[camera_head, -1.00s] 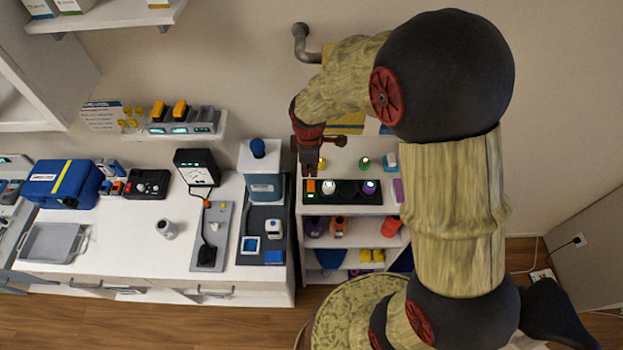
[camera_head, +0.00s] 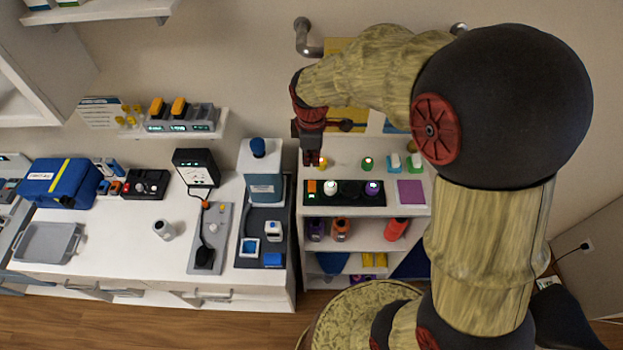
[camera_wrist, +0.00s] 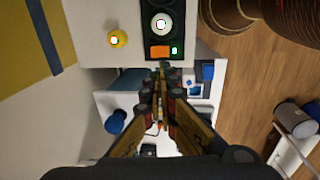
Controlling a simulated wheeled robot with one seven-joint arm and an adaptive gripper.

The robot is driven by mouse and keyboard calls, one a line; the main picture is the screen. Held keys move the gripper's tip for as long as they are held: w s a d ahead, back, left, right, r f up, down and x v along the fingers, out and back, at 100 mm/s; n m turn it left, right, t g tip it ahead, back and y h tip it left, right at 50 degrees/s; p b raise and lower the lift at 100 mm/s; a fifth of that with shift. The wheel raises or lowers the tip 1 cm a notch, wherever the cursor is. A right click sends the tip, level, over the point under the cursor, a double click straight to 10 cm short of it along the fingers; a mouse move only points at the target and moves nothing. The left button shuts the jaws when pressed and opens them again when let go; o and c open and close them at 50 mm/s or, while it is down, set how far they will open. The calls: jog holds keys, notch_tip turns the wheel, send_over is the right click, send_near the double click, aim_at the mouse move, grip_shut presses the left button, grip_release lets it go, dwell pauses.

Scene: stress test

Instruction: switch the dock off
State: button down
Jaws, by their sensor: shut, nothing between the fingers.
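The dock (camera_head: 350,198) is a black strip on top of the white shelf unit. At its left end is an orange switch (camera_head: 311,186), with a small green light beside it in the wrist view (camera_wrist: 174,50). A white round piece (camera_head: 330,188) sits in the dock right of the switch, and a purple-white glowing one (camera_head: 372,188) further right. My gripper (camera_head: 312,160) is shut and empty, pointing down just behind and above the dock's left end. In the wrist view its fingertips (camera_wrist: 160,72) appear just below the orange switch (camera_wrist: 159,51), apart from it as far as I can tell.
Small yellow (camera_head: 322,163) and green (camera_head: 367,164) pieces stand behind the dock. A purple pad (camera_head: 411,191) lies right of it. A tall blue-grey container (camera_head: 264,175) stands on the white counter to the left, across a gap. My own arm blocks the right side.

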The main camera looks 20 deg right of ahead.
aim_at(311, 184)
jog(key=shift+w+f+b, duration=0.2)
jog(key=shift+f+b, duration=0.05)
jog(key=shift+b, duration=0.9)
jog(key=shift+r+b, duration=0.35)
jog(key=shift+b, duration=0.25)
jog(key=shift+r, duration=0.1)
jog(key=f, duration=0.4)
jog(key=w+f+p, duration=0.1)
jog(key=f, duration=0.8)
jog(key=shift+w+d+f, duration=0.15)
jog(key=shift+w+d, duration=0.1)
jog(key=shift+d, duration=0.05)
jog(key=shift+w+f, duration=0.1)
jog(key=shift+f, duration=0.25)
